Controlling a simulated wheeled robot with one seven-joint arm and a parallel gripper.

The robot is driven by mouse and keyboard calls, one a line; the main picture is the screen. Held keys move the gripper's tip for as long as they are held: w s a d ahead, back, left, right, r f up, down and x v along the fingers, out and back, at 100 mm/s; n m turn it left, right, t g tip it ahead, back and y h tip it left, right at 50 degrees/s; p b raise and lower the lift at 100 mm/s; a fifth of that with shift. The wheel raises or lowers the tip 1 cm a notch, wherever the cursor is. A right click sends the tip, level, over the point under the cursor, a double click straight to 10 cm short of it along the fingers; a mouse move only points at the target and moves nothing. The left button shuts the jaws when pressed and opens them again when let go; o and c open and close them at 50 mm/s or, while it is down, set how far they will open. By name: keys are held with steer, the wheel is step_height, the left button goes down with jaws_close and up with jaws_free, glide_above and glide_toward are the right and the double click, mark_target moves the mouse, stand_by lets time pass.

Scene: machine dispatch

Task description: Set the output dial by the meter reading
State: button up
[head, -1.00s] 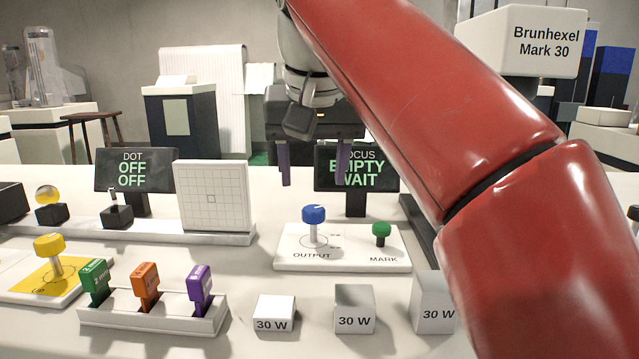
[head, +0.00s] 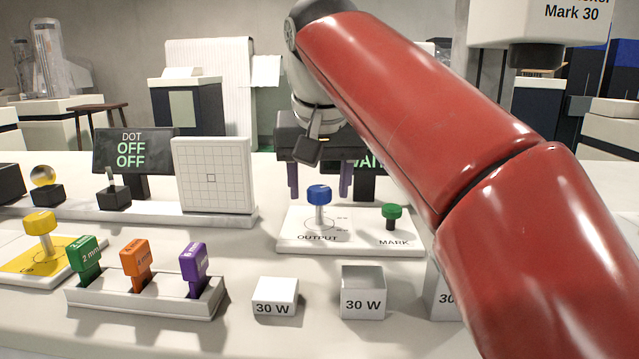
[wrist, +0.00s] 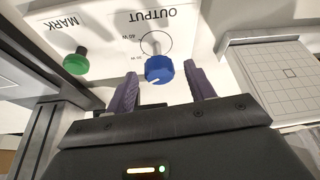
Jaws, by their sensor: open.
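The output dial is a blue knob (head: 319,195) on a grey post, on a white panel (head: 292,243) marked OUTPUT and MARK. In the wrist view the blue knob (wrist: 159,69) has a pale line on its face and a ring on the panel behind it, with a 40 W label beside it. My gripper (head: 319,190) is open, its purple fingers either side of the knob in the picture. In the wrist view my gripper (wrist: 161,72) has the knob between its fingertips, with gaps; contact does not show. A display (head: 132,150) reads DOT OFF OFF. A second display (head: 366,164) is mostly hidden.
A green knob (head: 391,211) stands right of the dial. A white grid plate (head: 211,196) stands left. In front are a rack (head: 145,304) of coloured tools and blocks marked 30 W (head: 275,297). My red arm covers the right side.

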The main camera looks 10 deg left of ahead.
steer(key=c, duration=1)
steer(key=shift+r+n+p, duration=0.1)
steer(key=shift+n+p, duration=0.2)
steer(key=shift+d+n+y+p, duration=0.1)
steer(key=shift+n+y+p, duration=0.2)
steer(key=shift+n+p, duration=0.15)
steer(key=n+p, duration=0.1)
steer(key=n, duration=0.1)
steer(key=n+g+y+p, duration=0.1)
steer(key=n+p, duration=0.1)
steer(key=shift+w+d+r+y, duration=0.15)
steer(key=shift+y, duration=0.15)
steer(key=n+p, duration=0.1)
steer(key=n, duration=0.1)
steer(key=n+g+y+p, duration=0.1)
steer(key=n+p, duration=0.1)
steer(key=n, duration=0.1)
steer(key=shift+w+g, duration=0.1)
steer(key=shift+g, duration=0.2)
steer(key=shift+n+p, duration=0.4)
steer(key=shift+n, duration=0.25)
steer(key=shift+f+g, duration=0.2)
steer(key=shift+g, duration=0.1)
